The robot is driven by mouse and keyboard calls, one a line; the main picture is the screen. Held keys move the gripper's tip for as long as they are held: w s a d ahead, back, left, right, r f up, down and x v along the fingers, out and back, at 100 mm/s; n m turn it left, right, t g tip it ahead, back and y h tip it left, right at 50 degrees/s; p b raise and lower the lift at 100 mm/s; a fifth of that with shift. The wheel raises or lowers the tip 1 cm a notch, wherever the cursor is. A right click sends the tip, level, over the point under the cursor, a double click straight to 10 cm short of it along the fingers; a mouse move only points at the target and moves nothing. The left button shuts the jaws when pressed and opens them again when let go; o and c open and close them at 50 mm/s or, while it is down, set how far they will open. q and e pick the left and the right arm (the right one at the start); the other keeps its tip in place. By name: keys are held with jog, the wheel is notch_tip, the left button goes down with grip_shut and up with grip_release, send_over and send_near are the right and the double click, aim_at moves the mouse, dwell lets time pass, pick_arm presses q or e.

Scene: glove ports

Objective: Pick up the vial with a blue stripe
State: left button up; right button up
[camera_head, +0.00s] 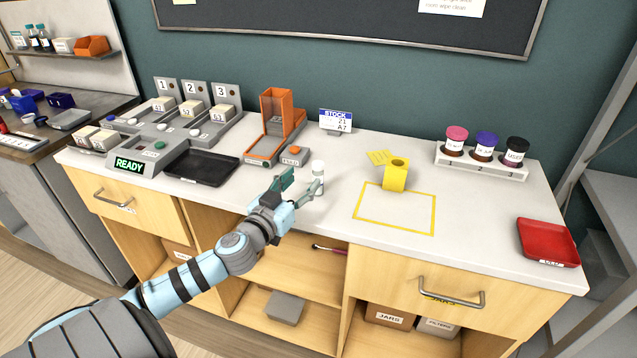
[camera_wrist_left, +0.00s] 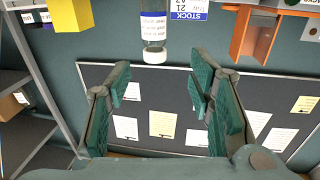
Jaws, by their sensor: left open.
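A small white-capped vial (camera_head: 318,169) stands upright on the white counter, just by the fingertips of my left gripper. In the left wrist view the picture is inverted, and the vial (camera_wrist_left: 153,27) shows with a clear body and a printed white label. My left gripper (camera_head: 303,183) is open and empty. Its two green-padded fingers (camera_wrist_left: 153,82) show spread apart, with the vial in line with the gap. A finger partly hides the vial in the head view. My right gripper is not in view.
A blue-and-white STOCK sign (camera_head: 336,120) and an orange dispenser (camera_head: 278,125) stand behind. A yellow block (camera_head: 396,174) is to the right by a yellow taped square (camera_head: 395,212). A black tray (camera_head: 200,167) lies left. Several lidded jars (camera_head: 483,147) and a red tray (camera_head: 547,242) are farther right.

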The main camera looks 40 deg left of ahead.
aim_at(315, 168)
pick_arm(q)
jog(key=w+p, duration=0.1)
jog(key=w, duration=0.1)
jog(key=w+p, duration=0.1)
jog(key=w, duration=0.4)
jog(key=shift+w+a+r+p, duration=0.15)
jog(key=shift+a+r+p, duration=0.15)
jog(key=shift+r+p, duration=0.1)
jog(key=shift+w+f, duration=0.2)
jog(key=shift+w, duration=0.15)
jog(key=shift+f, duration=0.15)
grip_shut()
